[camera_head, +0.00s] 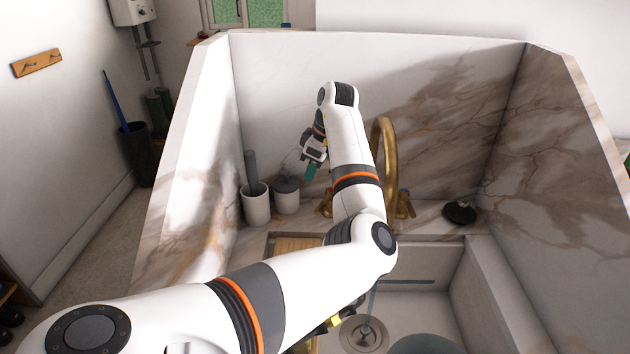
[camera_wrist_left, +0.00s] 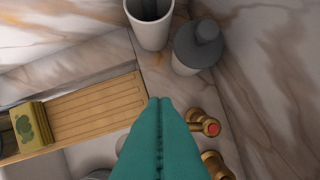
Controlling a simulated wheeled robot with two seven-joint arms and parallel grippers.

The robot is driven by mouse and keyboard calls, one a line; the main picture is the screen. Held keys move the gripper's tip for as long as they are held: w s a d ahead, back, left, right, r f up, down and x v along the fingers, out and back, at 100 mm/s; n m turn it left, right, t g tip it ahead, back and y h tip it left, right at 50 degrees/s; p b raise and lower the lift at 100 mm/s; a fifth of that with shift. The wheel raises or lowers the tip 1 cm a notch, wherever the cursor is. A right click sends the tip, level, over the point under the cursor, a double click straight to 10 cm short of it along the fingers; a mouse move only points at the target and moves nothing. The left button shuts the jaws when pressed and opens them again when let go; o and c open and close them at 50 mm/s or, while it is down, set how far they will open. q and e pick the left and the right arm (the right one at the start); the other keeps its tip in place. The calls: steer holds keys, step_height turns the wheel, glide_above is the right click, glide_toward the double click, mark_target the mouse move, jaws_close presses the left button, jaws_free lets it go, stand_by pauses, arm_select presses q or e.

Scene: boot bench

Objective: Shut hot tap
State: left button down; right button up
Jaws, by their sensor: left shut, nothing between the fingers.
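The hot tap is a brass handle with a red dot on its end. It shows in the wrist view (camera_wrist_left: 205,124) just right of my fingertips, and in the head view (camera_head: 325,205) left of the tall brass spout (camera_head: 388,150). My left gripper (camera_head: 311,172) has teal fingers pressed together with nothing between them. It hangs above and behind the counter near the hot tap; the fingers also fill the lower middle of the wrist view (camera_wrist_left: 160,105). I see no clear contact with the tap. My right gripper is not seen.
A white cup (camera_head: 256,204) and a grey-lidded jar (camera_head: 286,196) stand left of the tap. A wooden ridged board (camera_wrist_left: 90,112) with a yellow-green sponge (camera_wrist_left: 32,128) lies by the sink. A black round object (camera_head: 460,212) sits at right. Marble walls enclose the counter.

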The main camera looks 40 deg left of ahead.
mark_target(325, 202)
arm_select(q)
steer(key=x, duration=0.9)
steer(key=shift+s+f+p, duration=0.2)
steer(key=shift+p, duration=0.2)
steer(key=d, duration=0.1)
steer(key=w+d, duration=0.1)
steer(key=d+p, duration=0.1)
steer(key=shift+w+d+r, duration=0.25)
steer(key=shift+d+r, duration=0.1)
steer(key=shift+d, duration=0.05)
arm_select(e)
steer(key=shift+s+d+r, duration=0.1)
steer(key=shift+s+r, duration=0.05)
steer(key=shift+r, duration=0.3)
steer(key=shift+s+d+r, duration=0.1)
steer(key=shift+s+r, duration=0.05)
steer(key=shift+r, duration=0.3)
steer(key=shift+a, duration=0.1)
